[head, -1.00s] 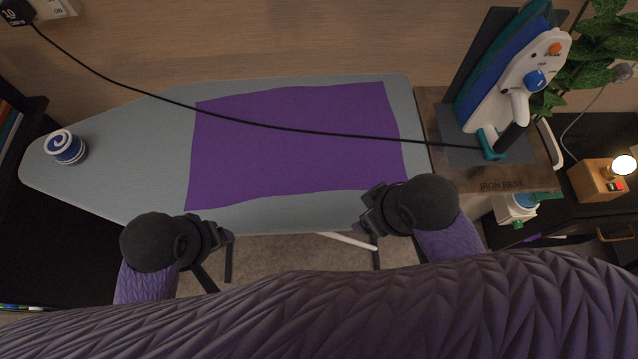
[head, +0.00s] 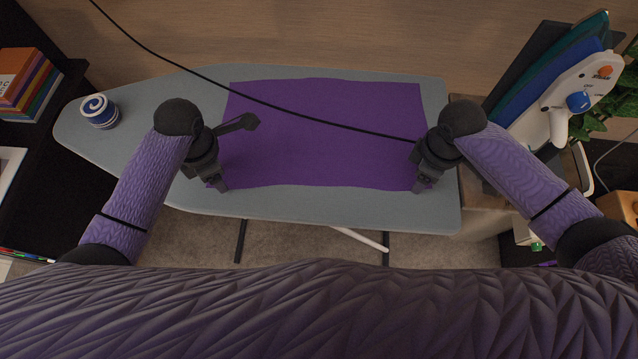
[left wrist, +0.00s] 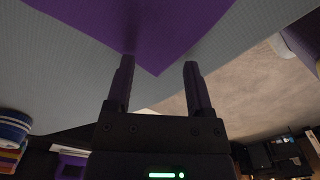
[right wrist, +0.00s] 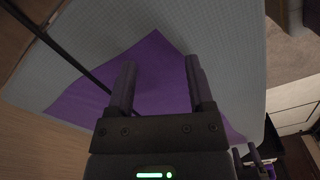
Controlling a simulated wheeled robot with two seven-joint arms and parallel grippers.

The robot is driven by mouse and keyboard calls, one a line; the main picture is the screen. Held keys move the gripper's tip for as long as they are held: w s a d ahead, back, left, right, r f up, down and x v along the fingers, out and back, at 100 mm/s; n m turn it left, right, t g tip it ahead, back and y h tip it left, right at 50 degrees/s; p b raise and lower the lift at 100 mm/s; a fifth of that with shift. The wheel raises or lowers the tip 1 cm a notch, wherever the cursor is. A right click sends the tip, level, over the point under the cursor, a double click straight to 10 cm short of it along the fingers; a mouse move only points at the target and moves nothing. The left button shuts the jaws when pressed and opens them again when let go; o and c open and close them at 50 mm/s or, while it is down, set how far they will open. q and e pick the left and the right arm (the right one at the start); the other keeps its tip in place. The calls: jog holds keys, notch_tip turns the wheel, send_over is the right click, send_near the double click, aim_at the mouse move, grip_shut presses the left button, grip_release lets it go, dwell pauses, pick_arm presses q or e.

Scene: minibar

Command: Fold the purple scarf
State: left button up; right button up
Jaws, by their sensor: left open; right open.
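The purple scarf (head: 320,140) lies flat and spread out on the grey ironing board (head: 300,206). My left gripper (head: 236,158) is open at the scarf's near left corner. In the left wrist view that corner of the scarf (left wrist: 155,45) points in between the fingers (left wrist: 160,75). My right gripper (head: 420,172) is open at the near right part of the scarf. In the right wrist view the scarf (right wrist: 155,75) shows between and beyond the open fingers (right wrist: 160,75). I cannot tell whether either gripper touches the cloth.
A black cord (head: 300,112) hangs across the view over the scarf. A blue and white striped round object (head: 99,111) stands on the board's left end. A white iron (head: 575,95) rests at the right. Books (head: 28,85) lie on a dark shelf at the left.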

pick_arm(q)
jog(key=shift+f, duration=0.35)
pick_arm(e)
jog(key=shift+f, duration=0.35)
pick_arm(q)
jog(key=shift+f, duration=0.3)
pick_arm(e)
jog(key=shift+f, duration=0.25)
pick_arm(q)
jog(key=shift+s+r, duration=0.1)
jog(key=shift+r, duration=0.05)
jog(key=shift+c, duration=0.6)
pick_arm(e)
jog(key=shift+s+r, duration=0.1)
jog(key=shift+r, duration=0.05)
jog(key=shift+c, duration=0.6)
pick_arm(q)
grip_shut()
pick_arm(e)
grip_shut()
